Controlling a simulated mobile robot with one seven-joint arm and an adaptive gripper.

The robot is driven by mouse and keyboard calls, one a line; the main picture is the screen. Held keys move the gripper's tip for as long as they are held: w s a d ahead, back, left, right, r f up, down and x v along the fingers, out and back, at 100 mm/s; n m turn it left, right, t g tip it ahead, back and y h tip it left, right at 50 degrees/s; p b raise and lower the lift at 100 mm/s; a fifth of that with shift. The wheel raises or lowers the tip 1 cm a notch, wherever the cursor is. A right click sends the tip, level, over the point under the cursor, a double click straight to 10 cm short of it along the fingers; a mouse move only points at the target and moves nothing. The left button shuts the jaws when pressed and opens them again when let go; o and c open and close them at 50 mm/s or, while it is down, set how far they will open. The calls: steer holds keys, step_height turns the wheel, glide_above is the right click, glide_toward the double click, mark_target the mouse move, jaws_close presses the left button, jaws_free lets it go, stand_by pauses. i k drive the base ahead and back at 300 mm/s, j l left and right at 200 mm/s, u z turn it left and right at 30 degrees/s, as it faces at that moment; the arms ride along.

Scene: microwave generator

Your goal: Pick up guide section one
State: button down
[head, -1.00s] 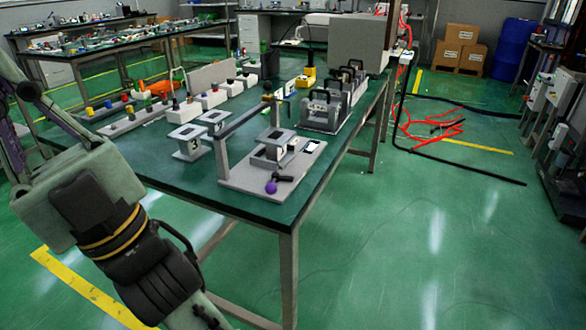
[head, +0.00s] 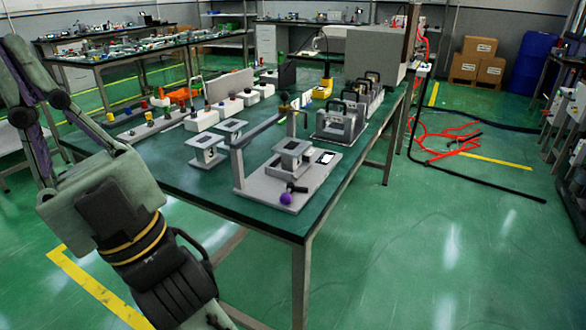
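Two pale grey guide sections stand on the dark green table in the head view. The nearer one (head: 205,148) and the one behind it (head: 231,127) each have a square open top plate. A similar grey piece (head: 288,157) stands on the grey fixture base (head: 265,190) to their right. I cannot read which is section one. My arm crosses the left side and leaves the picture at the bottom. My gripper is not in view, so whether it is open or holds something cannot be seen.
The fixture has an upright arm (head: 237,170) and a purple ball handle (head: 286,198) near the table's front edge. Black-handled grey units (head: 338,120) stand behind it. Coloured parts (head: 150,125) line the left. The table's front left area (head: 190,185) is clear.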

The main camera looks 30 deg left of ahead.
mark_target(291, 149)
steer(key=u, duration=0.5)
steer(key=i+l+u, duration=0.1)
steer(key=l+u, duration=0.2)
steer(key=i+l+u, duration=0.1)
steer(key=l+u, duration=0.55)
steer(key=i+l+u, duration=0.15)
steer(key=l, duration=0.45)
steer(key=l+u, duration=0.15)
steer(key=l, duration=0.45)
steer(key=i+l, duration=0.2)
steer(key=i, duration=0.15)
